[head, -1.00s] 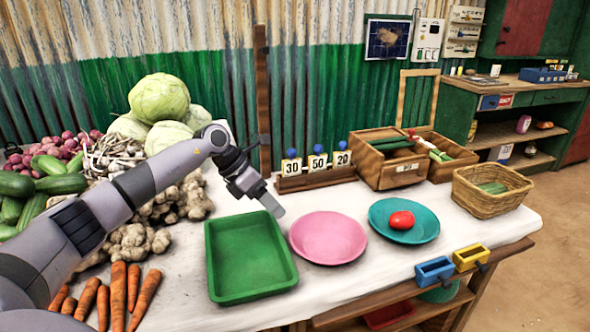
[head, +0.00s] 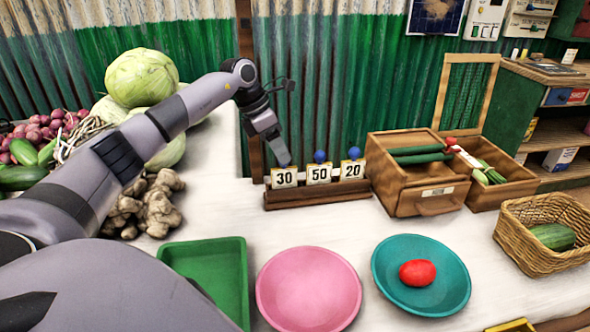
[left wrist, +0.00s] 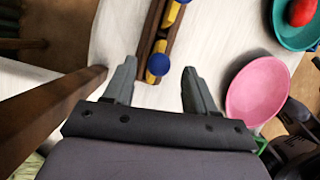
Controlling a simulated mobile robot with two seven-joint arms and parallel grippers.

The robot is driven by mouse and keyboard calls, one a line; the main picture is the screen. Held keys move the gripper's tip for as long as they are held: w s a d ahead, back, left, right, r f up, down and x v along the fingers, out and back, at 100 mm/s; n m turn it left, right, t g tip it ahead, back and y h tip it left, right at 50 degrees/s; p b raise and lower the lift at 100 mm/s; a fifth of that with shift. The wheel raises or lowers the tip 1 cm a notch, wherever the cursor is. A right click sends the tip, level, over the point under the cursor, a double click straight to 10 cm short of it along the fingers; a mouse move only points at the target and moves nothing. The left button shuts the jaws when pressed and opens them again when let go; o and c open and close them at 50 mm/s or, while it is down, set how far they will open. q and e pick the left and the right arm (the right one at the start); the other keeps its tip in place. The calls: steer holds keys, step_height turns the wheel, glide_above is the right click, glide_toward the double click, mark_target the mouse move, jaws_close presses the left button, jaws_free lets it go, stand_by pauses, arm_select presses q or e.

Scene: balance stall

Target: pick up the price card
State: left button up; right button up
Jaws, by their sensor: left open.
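Three price cards stand in a wooden rack (head: 325,200) on the table, each with a blue knob on top: the 30 card (head: 284,178), the 50 card (head: 318,174) and the 20 card (head: 352,170). In the left wrist view the open fingers (left wrist: 158,88) straddle the line of the nearest blue knob (left wrist: 158,64), which lies a little beyond the tips. Nothing is held. My right gripper is not seen.
A wooden crate (head: 425,203) with cucumbers stands right of the rack. A green tray (head: 232,262), a pink plate (head: 308,288) and a teal plate with a tomato (head: 452,290) lie in front. A wooden post (head: 247,60) rises behind my gripper.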

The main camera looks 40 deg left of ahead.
mark_target(287, 167)
arm_select(q)
steer(key=shift+w+d+f, duration=0.1)
steer(key=shift+w+f, duration=0.15)
steer(key=shift+f, duration=0.2)
steer(key=x, duration=0.6)
steer(key=shift+s+f, duration=0.25)
steer(key=shift+s, duration=0.1)
steer(key=c, duration=1)
